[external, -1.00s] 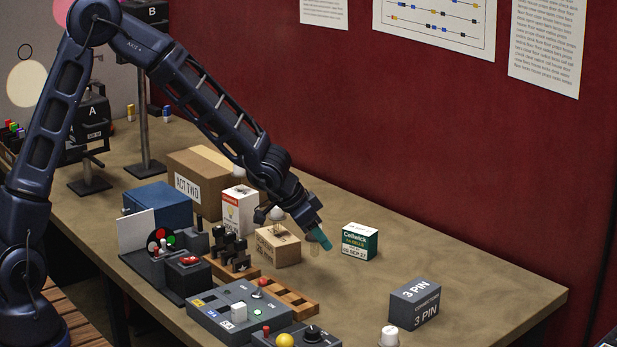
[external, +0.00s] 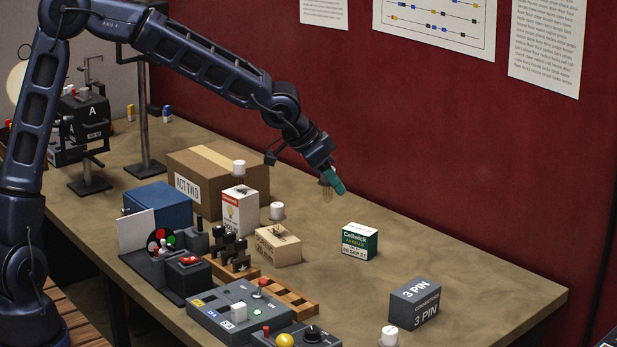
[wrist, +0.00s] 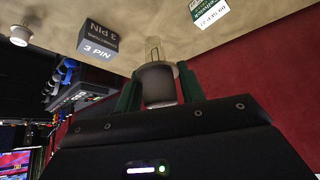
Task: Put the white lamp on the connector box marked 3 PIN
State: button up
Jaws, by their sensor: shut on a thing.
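My gripper (external: 333,182), with teal fingers, is raised above the table behind the green box. In the external view the fingers hide most of this lamp. The dark grey connector box (external: 414,303) marked 3 PIN sits at the front right of the table, its top bare. It also shows at upper left in the wrist view (wrist: 99,40). The gripper is well apart from it, behind and to its left.
A green Cellwick box (external: 360,241) stands between gripper and connector box. Control panels (external: 240,310) fill the front left.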

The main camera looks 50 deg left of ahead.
jog(key=w+d+r+m+h, duration=0.1)
jog(key=w+d+r, duration=0.1)
jog(key=d, duration=0.4)
jog(key=w+d+r+m, duration=0.1)
jog(key=w+d+r, duration=0.1)
jog(key=d, duration=0.4)
jog(key=m+g+h, duration=0.1)
jog(key=m, duration=0.1)
send_over(421, 289)
notch_tip(421, 289, down, 17)
jog(key=shift+f, duration=0.15)
jog(key=shift+f, duration=0.15)
jog(key=o, duration=1)
jog(key=shift+c, duration=0.2)
